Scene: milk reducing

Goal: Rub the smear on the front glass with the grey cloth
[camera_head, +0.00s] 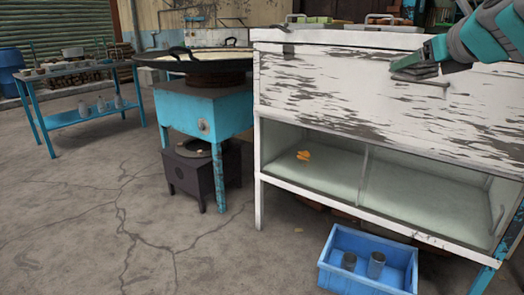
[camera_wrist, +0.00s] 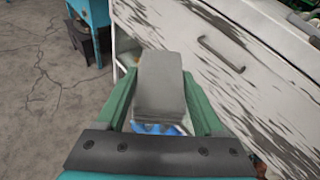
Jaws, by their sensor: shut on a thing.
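My gripper (camera_head: 418,62) is at the upper right in the head view, in front of the white cabinet's upper panel. It is shut on the grey cloth (camera_head: 414,73), a folded pad. In the wrist view the grey cloth (camera_wrist: 161,88) sits between the green fingers of my gripper (camera_wrist: 160,100). The orange-brown smear (camera_head: 304,155) shows on the left part of the front glass (camera_head: 330,165), below the white panel. My gripper is above and to the right of the smear, apart from it.
The white cabinet (camera_head: 330,85) has peeling paint and a handle (camera_wrist: 221,54). A blue crate (camera_head: 340,278) with cans stands on the floor below it. A blue stove stand (camera_head: 205,115) with a wide pan (camera_head: 195,62) is to the left. The floor at front left is clear.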

